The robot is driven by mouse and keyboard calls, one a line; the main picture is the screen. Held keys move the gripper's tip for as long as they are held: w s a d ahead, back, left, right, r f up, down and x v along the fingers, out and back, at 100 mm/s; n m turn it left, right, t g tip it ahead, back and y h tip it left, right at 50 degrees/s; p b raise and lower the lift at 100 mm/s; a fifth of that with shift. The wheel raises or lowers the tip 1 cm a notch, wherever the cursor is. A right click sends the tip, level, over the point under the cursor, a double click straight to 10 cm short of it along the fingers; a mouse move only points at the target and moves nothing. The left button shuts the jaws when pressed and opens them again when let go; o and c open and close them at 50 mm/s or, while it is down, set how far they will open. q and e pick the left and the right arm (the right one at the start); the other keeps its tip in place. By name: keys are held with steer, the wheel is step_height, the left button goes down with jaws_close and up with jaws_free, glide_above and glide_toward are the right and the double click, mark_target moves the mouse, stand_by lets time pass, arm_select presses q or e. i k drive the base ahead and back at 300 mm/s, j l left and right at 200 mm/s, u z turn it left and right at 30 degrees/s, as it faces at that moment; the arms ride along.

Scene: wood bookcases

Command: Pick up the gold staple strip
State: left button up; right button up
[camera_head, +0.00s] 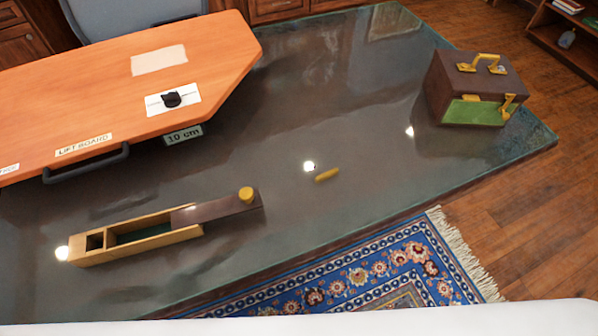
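A small gold strip (327,175), which looks like the gold staple strip, lies flat on the dark glass tabletop (300,120) near its front edge, right of the middle of the view. It is apart from everything else, just below a bright light reflection. A long wooden box (140,238) with open compartments and a dark sliding part with a yellow knob (246,194) lies to the strip's left. Neither of my grippers shows in the head view.
An orange board (110,95) with a black handle, a black knob and a "10 cm" label covers the back left. A brown and green case (472,88) with gold handles stands at the right. The glass around the strip is clear. A blue patterned rug (370,275) lies below the table's front edge.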

mark_target(334, 172)
steer(key=l+u, duration=0.25)
steer(key=u, duration=0.2)
steer(key=k+l+u, duration=0.15)
steer(key=u, duration=0.25)
steer(key=k+l+u, duration=0.1)
steer(key=u, duration=0.35)
steer(key=k+l+u, duration=0.15)
steer(key=u, duration=0.25)
steer(key=k+l, duration=0.3)
steer(key=k, duration=0.1)
